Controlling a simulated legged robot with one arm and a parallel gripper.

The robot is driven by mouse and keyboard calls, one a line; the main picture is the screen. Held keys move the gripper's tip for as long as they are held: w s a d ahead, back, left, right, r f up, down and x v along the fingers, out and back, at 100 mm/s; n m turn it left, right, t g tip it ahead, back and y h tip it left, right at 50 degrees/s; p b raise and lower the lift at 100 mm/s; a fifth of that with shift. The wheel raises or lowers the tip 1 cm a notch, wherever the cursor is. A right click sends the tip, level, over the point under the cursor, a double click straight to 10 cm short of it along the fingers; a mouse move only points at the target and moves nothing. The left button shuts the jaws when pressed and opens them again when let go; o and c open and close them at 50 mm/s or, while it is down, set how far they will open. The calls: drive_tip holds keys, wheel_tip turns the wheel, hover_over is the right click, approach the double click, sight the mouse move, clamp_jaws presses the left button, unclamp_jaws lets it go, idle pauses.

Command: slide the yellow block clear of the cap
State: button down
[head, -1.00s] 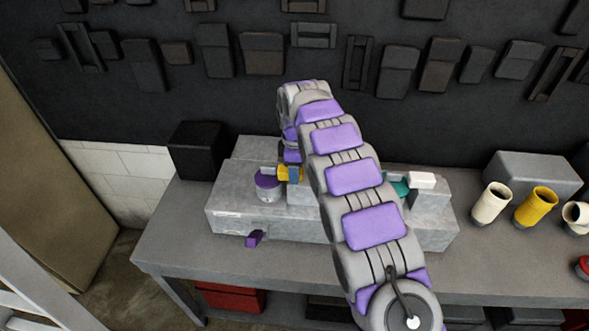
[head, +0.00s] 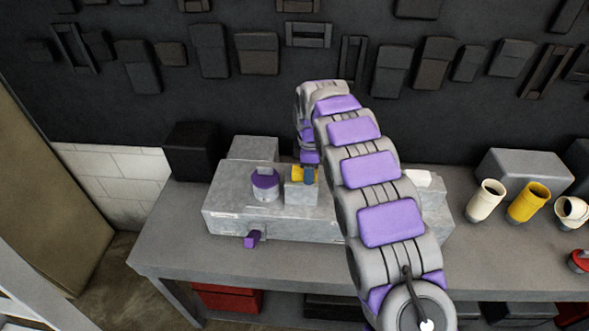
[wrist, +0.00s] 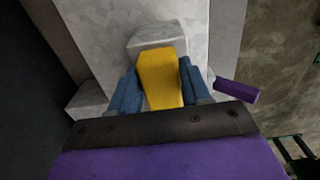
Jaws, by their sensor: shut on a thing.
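The yellow block (head: 297,174) is on the grey metal fixture (head: 230,215), just behind a small grey block (head: 300,194). The cap (head: 265,180), purple on top over a grey cylinder, stands to its left, with a visible gap between them. My gripper (head: 309,174) is at the yellow block's right side in the head view. In the wrist view, the blue fingers of my gripper (wrist: 158,95) are shut on both sides of the yellow block (wrist: 160,75). I cannot make out the cap in the wrist view.
A purple handle (head: 252,239) sticks out of the fixture's front, and also shows in the wrist view (wrist: 237,91). A black box (head: 192,150) stands at the back left. Cream and yellow (head: 527,202) cups stand at the right.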

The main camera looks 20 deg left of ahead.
drive_tip(key=shift+w+d, duration=0.1)
drive_tip(key=shift+d, duration=0.2)
drive_tip(key=c, duration=0.9)
unclamp_jaws()
drive_tip(key=shift+c, duration=0.2)
drive_tip(key=o, duration=0.3)
drive_tip(key=shift+w+a+f, duration=0.1)
drive_tip(key=shift+a, duration=0.15)
drive_tip(key=shift+o, duration=0.2)
drive_tip(key=shift+r, duration=0.6)
wheel_tip(320, 180, up, 16)
drive_tip(key=p, duration=0.4)
drive_tip(key=shift+a, duration=0.15)
